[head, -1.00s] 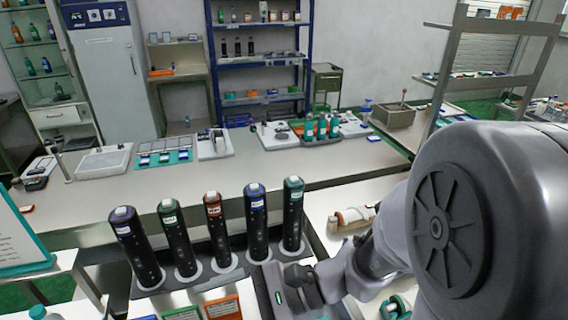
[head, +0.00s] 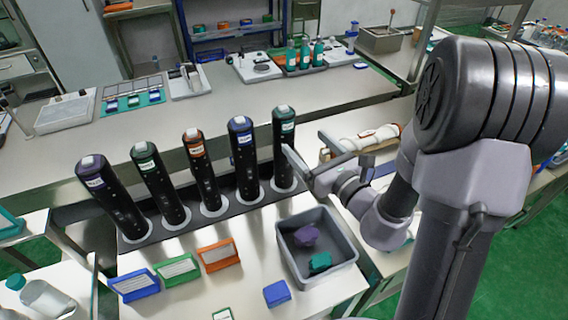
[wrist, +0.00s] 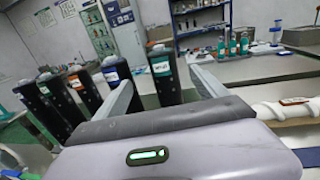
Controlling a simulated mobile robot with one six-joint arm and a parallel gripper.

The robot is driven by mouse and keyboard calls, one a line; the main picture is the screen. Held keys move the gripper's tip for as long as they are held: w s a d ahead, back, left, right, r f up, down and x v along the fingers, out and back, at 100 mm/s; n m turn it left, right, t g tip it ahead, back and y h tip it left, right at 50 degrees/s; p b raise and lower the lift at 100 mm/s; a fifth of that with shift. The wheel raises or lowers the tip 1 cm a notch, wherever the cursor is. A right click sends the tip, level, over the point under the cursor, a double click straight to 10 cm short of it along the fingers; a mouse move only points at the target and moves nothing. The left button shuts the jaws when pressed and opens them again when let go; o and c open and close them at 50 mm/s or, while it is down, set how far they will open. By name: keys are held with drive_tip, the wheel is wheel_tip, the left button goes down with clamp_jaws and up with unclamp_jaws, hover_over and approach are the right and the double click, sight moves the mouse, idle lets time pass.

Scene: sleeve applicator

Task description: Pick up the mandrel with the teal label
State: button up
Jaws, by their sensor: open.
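Several tall black mandrels stand upright in a row on a dark rack (head: 155,237). The teal-labelled mandrel (head: 283,150) is at the right end, with a white cap; it also shows in the wrist view (wrist: 163,75). My gripper (head: 303,142) is open and empty, just right of this mandrel in the head view. In the wrist view the mandrel stands ahead, between the two fingers (wrist: 163,88); its lower part is hidden behind my gripper body. I cannot tell whether the fingers reach around it.
Mandrels with blue (head: 243,160), orange (head: 201,170), green (head: 160,185) and purple (head: 112,198) labels stand to the left. A grey bin (head: 350,272) holds purple and teal pieces in front. A white-and-orange roller (head: 362,140) lies behind my gripper.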

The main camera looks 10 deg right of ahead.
sight(288, 125)
drive_tip(key=x, duration=0.7)
drive_tip(key=shift+w, duration=0.2)
drive_tip(key=x, duration=0.5)
drive_tip(key=shift+w+d, duration=0.15)
drive_tip(key=shift+d, duration=0.05)
drive_tip(key=shift+r, duration=0.1)
clamp_jaws()
